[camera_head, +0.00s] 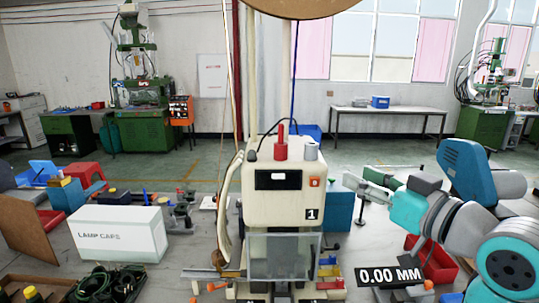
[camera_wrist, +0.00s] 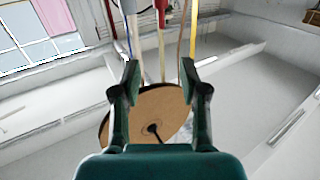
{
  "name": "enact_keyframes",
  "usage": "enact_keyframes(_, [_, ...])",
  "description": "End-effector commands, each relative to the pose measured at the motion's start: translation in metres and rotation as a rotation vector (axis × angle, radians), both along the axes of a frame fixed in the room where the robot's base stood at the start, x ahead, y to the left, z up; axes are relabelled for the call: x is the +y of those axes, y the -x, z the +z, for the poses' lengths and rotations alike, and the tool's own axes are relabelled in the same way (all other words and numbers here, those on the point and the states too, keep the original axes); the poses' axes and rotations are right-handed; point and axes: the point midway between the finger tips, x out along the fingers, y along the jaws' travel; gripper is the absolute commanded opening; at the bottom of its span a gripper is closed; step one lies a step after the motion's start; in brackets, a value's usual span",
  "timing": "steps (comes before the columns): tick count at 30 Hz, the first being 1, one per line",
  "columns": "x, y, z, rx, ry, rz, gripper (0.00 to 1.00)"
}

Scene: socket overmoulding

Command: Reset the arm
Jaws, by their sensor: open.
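My arm shows at the right of the head view, its teal and grey links raised over the right side of the bench. My gripper (camera_head: 368,188) points left, to the right of the white machine marked 1 (camera_head: 276,190), and is apart from it. In the wrist view my gripper (camera_wrist: 160,78) has its two dark green fingers spread wide with nothing between them. Behind the fingers are a round brown disc (camera_wrist: 150,108) and several hanging cables or poles, with the wall and windows tilted.
A white LAMP CAPS box (camera_head: 118,235) stands left of the machine. A black "0.00 MM" display (camera_head: 390,275) and a red bin (camera_head: 432,262) are below my arm. Dark cables (camera_head: 95,284) lie at the front left. Green machines and a white table (camera_head: 390,111) stand far behind.

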Motion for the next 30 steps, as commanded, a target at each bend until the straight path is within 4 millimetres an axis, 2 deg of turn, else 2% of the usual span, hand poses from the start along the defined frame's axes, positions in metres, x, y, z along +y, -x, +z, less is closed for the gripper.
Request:
enact_keyframes(8, [-0.001, -0.004, -0.025, 0.019, -0.039, -0.02, 0.44])
enact_keyframes(17, [-0.004, -0.007, -0.073, 0.051, -0.106, -0.068, 0.44])
enact_keyframes(23, [-0.007, -0.002, -0.133, 0.089, -0.171, -0.13, 0.44])
enact_keyframes(30, [-0.012, 0.019, -0.212, 0.134, -0.229, -0.227, 0.44])
